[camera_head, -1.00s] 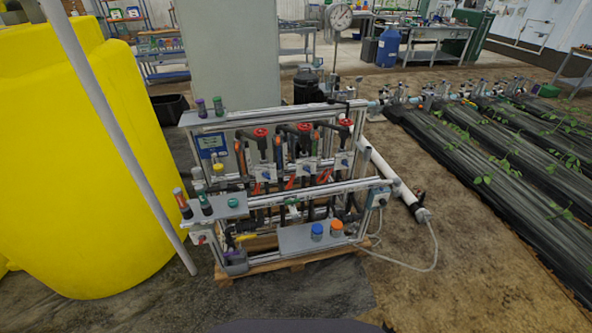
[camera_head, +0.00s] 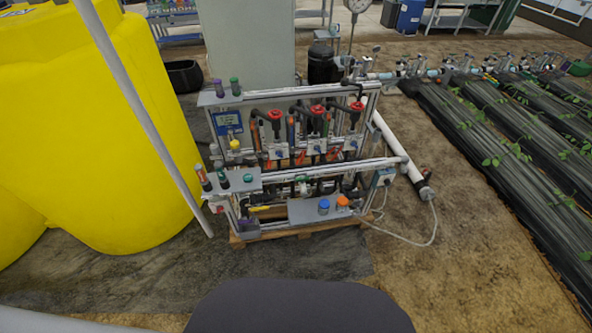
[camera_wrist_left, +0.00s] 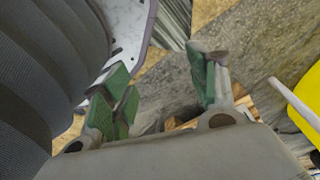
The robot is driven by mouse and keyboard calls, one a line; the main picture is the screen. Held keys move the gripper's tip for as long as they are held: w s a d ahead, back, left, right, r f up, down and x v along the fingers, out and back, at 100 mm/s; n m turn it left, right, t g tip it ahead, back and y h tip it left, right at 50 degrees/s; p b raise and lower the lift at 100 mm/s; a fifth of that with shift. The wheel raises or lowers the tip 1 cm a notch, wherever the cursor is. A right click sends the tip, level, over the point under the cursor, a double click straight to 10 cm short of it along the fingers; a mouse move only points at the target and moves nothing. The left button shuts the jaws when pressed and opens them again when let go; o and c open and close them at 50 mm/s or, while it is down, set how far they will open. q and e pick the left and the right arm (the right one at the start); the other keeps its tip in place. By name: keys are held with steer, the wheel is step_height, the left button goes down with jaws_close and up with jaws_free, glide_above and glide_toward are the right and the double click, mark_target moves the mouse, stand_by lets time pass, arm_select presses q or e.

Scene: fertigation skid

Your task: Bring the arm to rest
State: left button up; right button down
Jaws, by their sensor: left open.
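My left gripper (camera_wrist_left: 162,92) shows in the left wrist view with its green-padded fingers apart and nothing between them. Dirt floor and a grey mat lie behind it. A dark ribbed part at the left of that view hides part of the scene. Neither gripper shows in the head view. The fertigation skid (camera_head: 300,168) stands in the middle of the head view, with red-handled valves on its frame. A blue-capped jar (camera_head: 323,206) and an orange-capped jar (camera_head: 342,203) stand on its front shelf.
A large yellow tank (camera_head: 95,140) stands at the left, with a slanting grey pole (camera_head: 140,110) in front. A white pipe (camera_head: 398,155) and a pale hose lie right of the skid. Planted rows (camera_head: 500,160) fill the right. The floor before the skid is clear.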

arm_select(q)
steer(key=s+a+r+p, duration=0.1)
steer(key=s+a+p, duration=0.1)
steer(key=s+p, duration=0.3)
steer(key=s+a+r+p, duration=0.2)
steer(key=s+p, duration=0.3)
steer(key=s, duration=0.2)
steer(key=shift+s+g+p, duration=0.3)
steer(key=shift+s+p, duration=0.05)
steer(key=shift+s, duration=0.05)
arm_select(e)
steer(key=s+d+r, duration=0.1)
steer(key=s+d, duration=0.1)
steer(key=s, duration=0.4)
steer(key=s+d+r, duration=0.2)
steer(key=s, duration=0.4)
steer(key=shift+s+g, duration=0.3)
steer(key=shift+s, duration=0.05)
